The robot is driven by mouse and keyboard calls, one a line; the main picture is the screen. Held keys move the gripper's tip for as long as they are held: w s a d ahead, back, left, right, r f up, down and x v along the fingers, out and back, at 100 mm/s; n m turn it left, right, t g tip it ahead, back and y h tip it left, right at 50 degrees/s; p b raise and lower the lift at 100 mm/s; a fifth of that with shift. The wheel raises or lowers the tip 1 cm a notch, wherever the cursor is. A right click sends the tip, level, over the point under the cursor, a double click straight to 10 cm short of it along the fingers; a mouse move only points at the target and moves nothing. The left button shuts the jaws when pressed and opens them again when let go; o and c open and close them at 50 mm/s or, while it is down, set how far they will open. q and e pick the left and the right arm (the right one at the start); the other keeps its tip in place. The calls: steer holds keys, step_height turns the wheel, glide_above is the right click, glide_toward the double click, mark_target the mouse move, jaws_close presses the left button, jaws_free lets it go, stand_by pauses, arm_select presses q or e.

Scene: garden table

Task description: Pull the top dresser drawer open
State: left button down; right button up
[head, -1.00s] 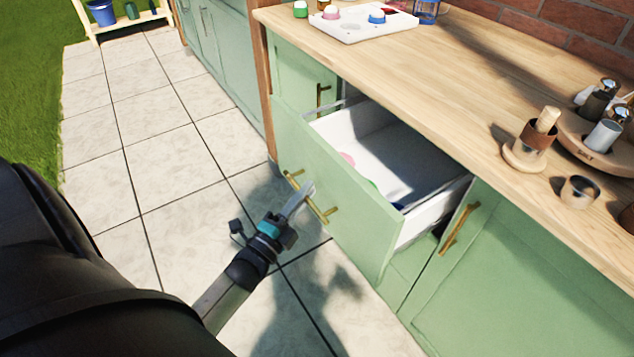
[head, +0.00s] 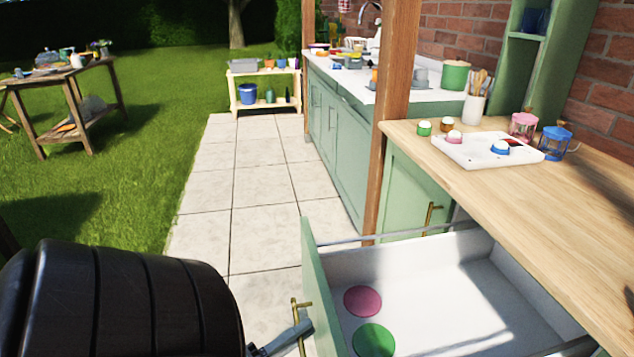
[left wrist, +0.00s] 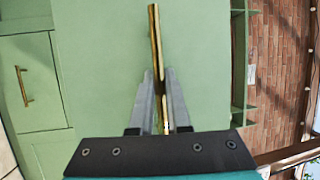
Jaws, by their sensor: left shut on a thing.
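The top drawer (head: 430,272) stands pulled well out of the green dresser in the head view. Its inside is white, with a pink disc (head: 362,301) and a green disc (head: 373,340) on its floor. The brass handle (head: 301,322) is on its green front. My left gripper (head: 301,330) reaches the handle at the bottom of the head view. In the left wrist view my left gripper (left wrist: 161,90) has its two fingers closed around the brass handle (left wrist: 156,50), against the green drawer front (left wrist: 110,70). My right gripper is not in view.
A wooden countertop (head: 480,190) lies above the drawer, with a white tray (head: 480,150), jars and a utensil pot (head: 474,108) on it. A wooden post (head: 391,120) stands beside it. The tiled path (head: 240,185) is clear. Grass and a wooden table (head: 75,85) lie left.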

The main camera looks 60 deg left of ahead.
arm_select(q)
steer(key=shift+s, duration=0.2)
steer(key=c, duration=1.2)
jaws_free()
steer(key=shift+o, duration=0.2)
steer(key=shift+s, duration=0.1)
steer(key=s+f+b, duration=0.1)
steer(key=s+f, duration=0.1)
steer(key=s, duration=1.2)
steer(key=shift+s+f, duration=0.4)
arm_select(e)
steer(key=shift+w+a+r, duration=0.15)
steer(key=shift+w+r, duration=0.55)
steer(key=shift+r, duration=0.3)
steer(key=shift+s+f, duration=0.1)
